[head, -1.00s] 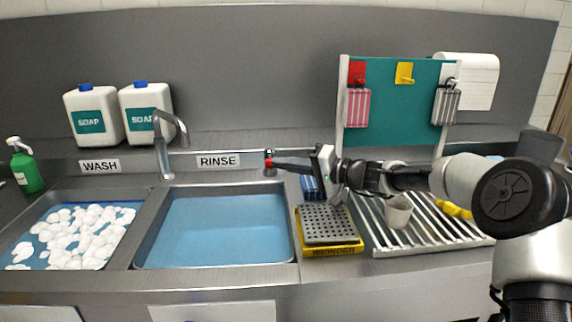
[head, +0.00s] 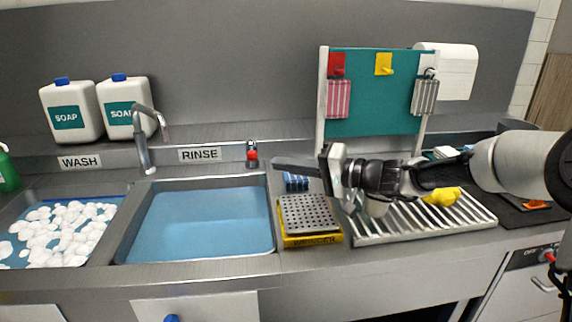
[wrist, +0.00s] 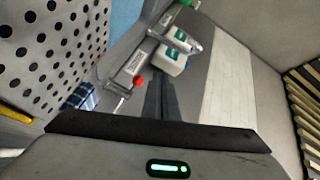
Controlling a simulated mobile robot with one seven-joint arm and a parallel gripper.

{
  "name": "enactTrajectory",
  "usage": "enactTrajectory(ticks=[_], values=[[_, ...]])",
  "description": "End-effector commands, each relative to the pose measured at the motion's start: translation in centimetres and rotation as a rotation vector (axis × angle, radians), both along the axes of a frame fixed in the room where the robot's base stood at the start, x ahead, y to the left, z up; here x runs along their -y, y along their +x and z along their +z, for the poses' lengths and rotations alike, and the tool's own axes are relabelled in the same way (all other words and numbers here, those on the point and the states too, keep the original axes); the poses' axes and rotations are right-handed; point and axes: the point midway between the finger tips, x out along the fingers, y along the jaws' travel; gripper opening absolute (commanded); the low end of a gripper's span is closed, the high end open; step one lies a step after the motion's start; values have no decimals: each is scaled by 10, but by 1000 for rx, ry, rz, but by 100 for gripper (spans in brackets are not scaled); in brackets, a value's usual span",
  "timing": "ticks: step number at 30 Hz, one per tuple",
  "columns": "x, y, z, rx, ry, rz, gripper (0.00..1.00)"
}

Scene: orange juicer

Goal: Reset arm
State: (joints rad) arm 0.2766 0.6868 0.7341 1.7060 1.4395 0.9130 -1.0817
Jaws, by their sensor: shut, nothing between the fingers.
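My gripper (head: 276,163) reaches in from the right in the head view, held level above the counter. Its fingers point left, over the area behind the perforated tray (head: 308,212) and near the red-topped fitting (head: 252,153). The fingers are shut together with nothing between them. In the wrist view the closed dark fingers (wrist: 160,100) run up the middle of the picture.
The rinse sink (head: 200,222) and the foamy wash sink (head: 65,230) lie to the left. The drying rack (head: 420,222) with a yellow item (head: 442,196) is under my arm. A teal pegboard (head: 375,110) stands behind. Soap jugs (head: 72,112) stand at back left.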

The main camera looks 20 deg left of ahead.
Motion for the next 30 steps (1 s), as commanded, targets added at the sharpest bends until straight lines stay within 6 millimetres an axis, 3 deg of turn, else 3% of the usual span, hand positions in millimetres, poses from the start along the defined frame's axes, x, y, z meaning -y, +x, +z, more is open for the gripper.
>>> enactTrajectory(ticks=[17,22,26,30], values=[[2,-5,0,2,-8,1,0],[11,-35,-9,25,-167,42,0],[46,-74,-24,49,-429,56,0],[110,-110,-28,64,-710,-8,0]])
